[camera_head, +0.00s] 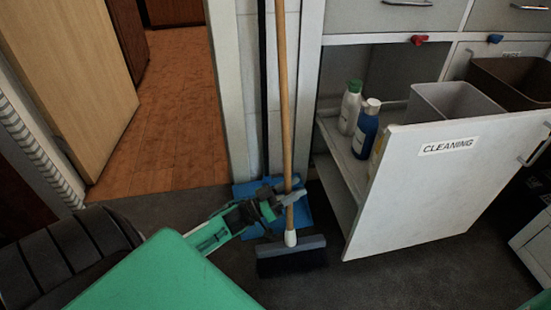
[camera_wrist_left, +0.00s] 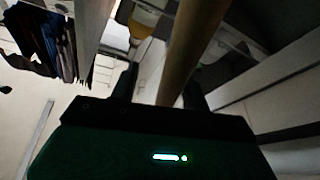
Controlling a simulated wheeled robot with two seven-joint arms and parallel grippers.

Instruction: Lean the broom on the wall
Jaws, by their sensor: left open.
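The broom has a long wooden handle (camera_head: 283,90), a white socket and a grey head with dark bristles (camera_head: 290,258). It stands nearly upright, bristles on the dark floor, in front of the narrow white wall section (camera_head: 233,90). I cannot tell whether the handle touches the wall; its top is out of view. My left gripper (camera_head: 287,193) is open at the lower handle, just above the socket. In the left wrist view, the handle (camera_wrist_left: 188,50) runs between the open fingers. My right gripper is out of view.
A blue dustpan (camera_head: 243,190) with a dark upright pole is behind the broom. An open cabinet door marked CLEANING (camera_head: 430,190) stands close on the right, with bottles (camera_head: 365,130) inside. A doorway with wooden floor (camera_head: 160,120) is at left.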

